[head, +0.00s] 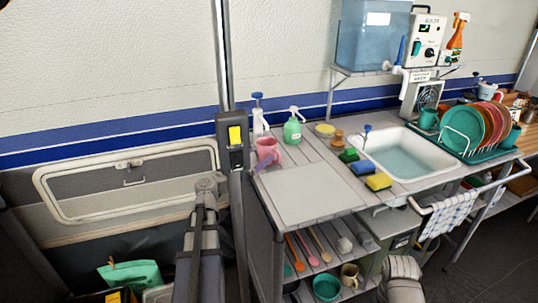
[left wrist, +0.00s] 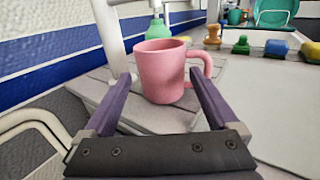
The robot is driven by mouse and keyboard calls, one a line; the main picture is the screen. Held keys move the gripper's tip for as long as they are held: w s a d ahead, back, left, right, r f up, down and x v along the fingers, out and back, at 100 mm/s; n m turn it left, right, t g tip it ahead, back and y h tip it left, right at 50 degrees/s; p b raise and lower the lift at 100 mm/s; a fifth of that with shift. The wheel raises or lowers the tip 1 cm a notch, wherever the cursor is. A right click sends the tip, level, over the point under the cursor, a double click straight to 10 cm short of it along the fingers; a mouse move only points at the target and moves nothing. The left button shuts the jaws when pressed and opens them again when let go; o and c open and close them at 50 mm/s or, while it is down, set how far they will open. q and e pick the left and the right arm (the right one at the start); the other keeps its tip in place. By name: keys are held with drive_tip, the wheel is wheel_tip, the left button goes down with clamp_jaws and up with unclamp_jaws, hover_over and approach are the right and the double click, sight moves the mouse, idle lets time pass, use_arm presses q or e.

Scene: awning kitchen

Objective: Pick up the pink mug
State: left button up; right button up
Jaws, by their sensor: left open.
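The pink mug (head: 267,147) stands upright at the left end of the counter in the head view, beside a soap pump bottle. In the left wrist view the mug (left wrist: 162,75) fills the middle, with its handle to the right. My left gripper (left wrist: 160,82) is open, its two purple fingers spread on either side of the mug's near side. I cannot tell whether either finger touches it. In the head view most of my left gripper is hidden behind the upright post; a purple finger shows by the mug. My right gripper is not in view.
A grey post (head: 237,195) stands before the counter's left end. A green soap bottle (head: 292,128) is right of the mug. A bare pale board (head: 312,192) lies in front. Sponges (head: 379,181) and a sink (head: 405,160) are farther right, then a dish rack with plates.

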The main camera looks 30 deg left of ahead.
sight(261, 152)
use_arm(q)
drive_tip(key=w, duration=0.5)
drive_tip(key=shift+d, duration=0.35)
drive_tip(key=shift+c, duration=0.2)
drive_tip(key=c, duration=1)
drive_tip(key=shift+r, duration=0.25)
drive_tip(key=shift+c, duration=0.2)
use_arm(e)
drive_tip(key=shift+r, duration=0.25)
